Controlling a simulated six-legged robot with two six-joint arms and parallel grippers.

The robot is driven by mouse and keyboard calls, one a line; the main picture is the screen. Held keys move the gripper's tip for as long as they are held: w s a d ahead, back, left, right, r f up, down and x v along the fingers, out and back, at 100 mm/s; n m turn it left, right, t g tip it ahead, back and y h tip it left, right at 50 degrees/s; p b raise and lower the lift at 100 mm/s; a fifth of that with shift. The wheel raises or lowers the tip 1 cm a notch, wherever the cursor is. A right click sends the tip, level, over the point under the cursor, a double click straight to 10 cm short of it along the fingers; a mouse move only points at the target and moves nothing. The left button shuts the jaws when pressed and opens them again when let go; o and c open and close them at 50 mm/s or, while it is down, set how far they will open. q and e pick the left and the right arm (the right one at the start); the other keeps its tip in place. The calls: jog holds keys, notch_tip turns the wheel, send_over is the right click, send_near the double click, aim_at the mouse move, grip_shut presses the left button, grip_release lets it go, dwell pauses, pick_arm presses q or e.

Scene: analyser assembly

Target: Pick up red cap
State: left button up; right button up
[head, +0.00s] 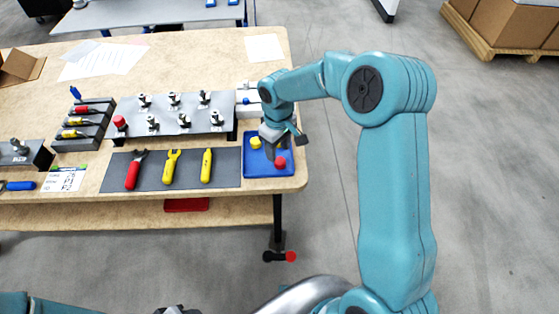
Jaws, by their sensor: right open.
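A red cap (281,162) lies on the blue tray (252,168) at the table's right front corner. A yellow cap (255,142) is on the same tray, behind and to the left of it. My right gripper (283,148) is over the tray, open and empty, with its fingers close above and behind the red cap. I cannot tell whether they touch it. Another red cap (119,121) sits at the left end of the grey fixture plate (190,121). My left gripper is not in view.
A dark mat (222,169) left of the tray holds red-handled pliers (132,172) and two yellow tools. Several metal fittings stand on the fixture plate. A grey rack (77,132) of screwdrivers is further left. A white sheet (263,48) lies at the back right; the table behind the plate is mostly clear.

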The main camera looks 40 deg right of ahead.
aim_at(279, 160)
jog(key=f, duration=0.5)
jog(key=shift+d+p, duration=0.2)
jog(key=shift+p, duration=0.15)
jog(key=c, duration=0.8)
jog(key=shift+o, duration=0.2)
jog(key=shift+r, duration=0.1)
